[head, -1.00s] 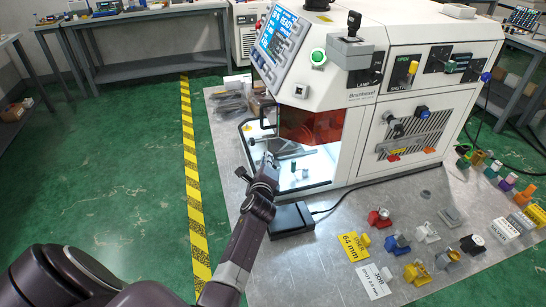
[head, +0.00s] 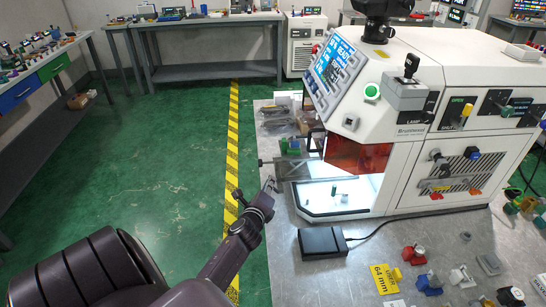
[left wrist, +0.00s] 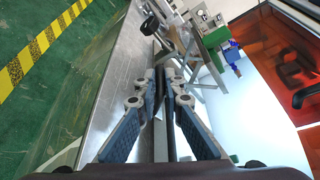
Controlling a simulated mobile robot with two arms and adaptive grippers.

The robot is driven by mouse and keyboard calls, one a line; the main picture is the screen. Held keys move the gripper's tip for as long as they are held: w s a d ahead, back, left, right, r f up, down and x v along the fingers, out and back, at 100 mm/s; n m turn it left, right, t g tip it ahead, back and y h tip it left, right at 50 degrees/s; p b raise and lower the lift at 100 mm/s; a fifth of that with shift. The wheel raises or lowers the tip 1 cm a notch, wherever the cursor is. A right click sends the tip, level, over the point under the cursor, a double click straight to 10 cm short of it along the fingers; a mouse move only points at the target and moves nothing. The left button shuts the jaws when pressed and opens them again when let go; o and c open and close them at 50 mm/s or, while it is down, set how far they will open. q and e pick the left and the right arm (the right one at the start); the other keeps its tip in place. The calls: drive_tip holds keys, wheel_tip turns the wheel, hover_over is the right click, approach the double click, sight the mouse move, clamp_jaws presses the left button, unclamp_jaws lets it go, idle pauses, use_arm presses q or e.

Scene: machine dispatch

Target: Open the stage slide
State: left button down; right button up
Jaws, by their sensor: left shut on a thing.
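The grey metal stage slide (head: 294,170) reaches out to the left past the lit chamber floor of the white machine (head: 405,150). Green and blue parts stand on or just behind it; they also show in the left wrist view. My left gripper (head: 271,185) is at the slide's outer left end. In the left wrist view my left gripper (left wrist: 168,74) has its fingers closed together on a thin dark piece, which looks like the slide's handle. The fingers hide most of that piece. My right gripper is not in view.
An orange window (head: 357,156) hangs over the bright chamber floor (head: 330,203). A black box (head: 322,242) with a cable sits on the bench in front. Several coloured parts lie at the lower right. Green floor is free to the left.

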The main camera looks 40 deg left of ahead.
use_arm(q)
drive_tip(key=c, duration=2)
unclamp_jaws()
drive_tip(key=shift+c, duration=0.2)
drive_tip(key=shift+s, duration=0.1)
drive_tip(key=v, duration=1.2)
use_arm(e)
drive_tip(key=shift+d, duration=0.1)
use_arm(q)
drive_tip(key=shift+f, duration=0.1)
